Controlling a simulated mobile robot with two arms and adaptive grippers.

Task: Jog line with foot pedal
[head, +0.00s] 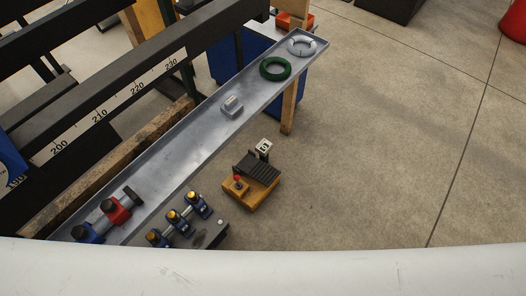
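The foot pedal (257,168) sits on the concrete floor near the middle of the head view. It has a black ribbed tread on a yellow-orange base (262,196). A small red-topped knob (238,180) stands at its left side, and a small white tag with dark marking (264,147) stands at its back. Nothing touches the pedal. Neither of my grippers shows in this view.
A long grey metal tray (170,152) runs diagonally above the floor, holding a green coil (275,69), a pale ring (302,46), a small grey block (232,106) and red-and-blue tools (117,210). Blue-and-yellow fittings (173,217) lie beside it. Floor at right (390,130) is clear.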

